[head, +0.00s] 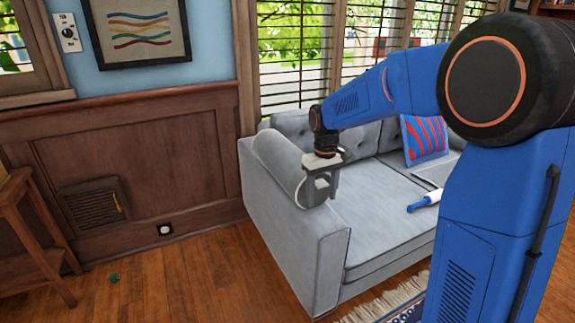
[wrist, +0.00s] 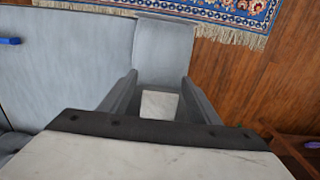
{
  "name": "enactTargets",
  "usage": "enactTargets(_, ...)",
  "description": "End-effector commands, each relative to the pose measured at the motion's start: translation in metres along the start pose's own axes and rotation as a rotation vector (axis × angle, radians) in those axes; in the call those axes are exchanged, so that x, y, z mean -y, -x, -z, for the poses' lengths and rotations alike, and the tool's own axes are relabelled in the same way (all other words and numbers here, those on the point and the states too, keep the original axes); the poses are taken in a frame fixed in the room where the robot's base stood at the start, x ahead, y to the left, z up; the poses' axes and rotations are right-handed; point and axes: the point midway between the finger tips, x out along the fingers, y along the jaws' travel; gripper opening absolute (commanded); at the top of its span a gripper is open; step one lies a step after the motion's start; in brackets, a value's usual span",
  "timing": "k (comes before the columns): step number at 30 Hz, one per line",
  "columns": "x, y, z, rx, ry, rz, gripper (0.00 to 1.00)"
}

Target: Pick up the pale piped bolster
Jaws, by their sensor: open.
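A pale grey, cylindrical bolster (head: 273,158) with a piped end lies along the top of the left arm of the grey sofa (head: 384,205) in the head view. My gripper (head: 318,194) points down at the bolster's near end, in front of it. I cannot tell whether it touches. In the wrist view my gripper (wrist: 160,97) shows its two fingers spread apart. A pale patch shows between them, and I cannot tell what it is. Above it in that picture is the sofa arm (wrist: 163,52). The bolster's far part is hidden in the wrist view.
A red-and-blue striped cushion (head: 424,138), a flat grey thing (head: 437,173) and a blue-handled white thing (head: 424,202) are on the sofa. A fringed rug (wrist: 235,12) lies before it.

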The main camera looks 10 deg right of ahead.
Motion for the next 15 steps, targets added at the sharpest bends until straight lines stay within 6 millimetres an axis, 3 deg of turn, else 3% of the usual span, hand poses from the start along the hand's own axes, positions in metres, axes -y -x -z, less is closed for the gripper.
enactTargets(10,0.0002,-0.0082,-0.0001,0.000,0.000,0.000,0.56)
enactTargets(15,0.0002,-0.0080,0.0000,0.000,0.000,0.000,0.16)
